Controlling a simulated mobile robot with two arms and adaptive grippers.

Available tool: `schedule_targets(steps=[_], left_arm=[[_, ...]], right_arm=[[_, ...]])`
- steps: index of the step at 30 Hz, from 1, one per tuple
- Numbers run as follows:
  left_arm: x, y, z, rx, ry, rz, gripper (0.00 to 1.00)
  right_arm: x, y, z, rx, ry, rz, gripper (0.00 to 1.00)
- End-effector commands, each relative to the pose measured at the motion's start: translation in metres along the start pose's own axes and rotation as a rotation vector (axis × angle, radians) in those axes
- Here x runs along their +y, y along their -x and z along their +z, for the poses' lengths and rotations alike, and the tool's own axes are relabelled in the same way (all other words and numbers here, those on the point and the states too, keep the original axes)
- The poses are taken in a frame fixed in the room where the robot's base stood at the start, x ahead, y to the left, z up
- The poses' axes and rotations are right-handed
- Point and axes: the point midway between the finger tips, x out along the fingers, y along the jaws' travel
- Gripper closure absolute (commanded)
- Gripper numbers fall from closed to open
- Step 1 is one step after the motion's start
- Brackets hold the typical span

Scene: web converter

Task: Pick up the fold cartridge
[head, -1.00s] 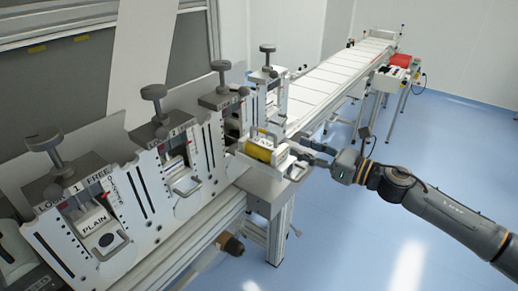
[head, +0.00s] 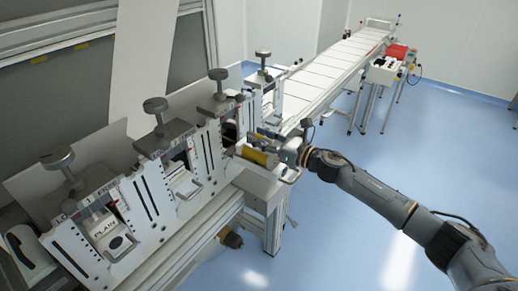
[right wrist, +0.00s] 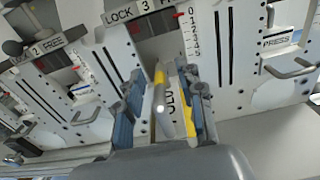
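The fold cartridge (head: 258,156), pale with a yellow roller, stands on a small ledge in front of the third station of the converter. My right gripper (head: 274,143) has come over it from the right and hides part of it. In the right wrist view, the fingers of my right gripper (right wrist: 163,100) are apart, one on each side of the cartridge. Its upright bar, its yellow edge and part of its lettering (right wrist: 169,98) show between them. Contact with the fingers cannot be told. My left gripper is not in view.
The converter's stations have clamp knobs (head: 155,105) standing up just left of the cartridge. A PLAIN cartridge (head: 105,228) sits in the first station. A long white conveyor (head: 330,75) runs to the back. The blue floor (head: 340,235) at right is open.

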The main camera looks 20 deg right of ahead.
Motion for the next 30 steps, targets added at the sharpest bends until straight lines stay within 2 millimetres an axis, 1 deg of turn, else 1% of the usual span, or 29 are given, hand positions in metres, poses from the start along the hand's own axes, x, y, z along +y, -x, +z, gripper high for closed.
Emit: schedule_targets(steps=[1,3,9,11,12,15,30], left_arm=[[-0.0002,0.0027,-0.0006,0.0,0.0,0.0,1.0],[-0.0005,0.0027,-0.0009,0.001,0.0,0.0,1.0],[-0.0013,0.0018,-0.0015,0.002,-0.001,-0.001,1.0],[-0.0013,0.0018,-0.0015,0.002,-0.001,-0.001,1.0],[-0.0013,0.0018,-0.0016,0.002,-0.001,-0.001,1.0],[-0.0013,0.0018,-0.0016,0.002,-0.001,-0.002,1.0],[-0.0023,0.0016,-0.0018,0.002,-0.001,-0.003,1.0]], right_arm=[[0.0002,-0.0041,0.0013,0.0,0.0,0.0,0.62],[0.0003,-0.006,-0.0001,0.001,0.001,0.0,0.62],[0.0001,-0.0057,-0.0012,0.001,0.001,0.0,0.62],[0.0001,-0.0057,-0.0011,0.001,0.001,0.0,0.74],[0.0001,-0.0057,-0.0011,0.001,0.001,0.0,0.83],[0.0001,-0.0056,-0.001,0.001,0.001,0.0,1.0],[-0.0002,-0.0058,0.0017,-0.002,0.002,0.0,1.0]])
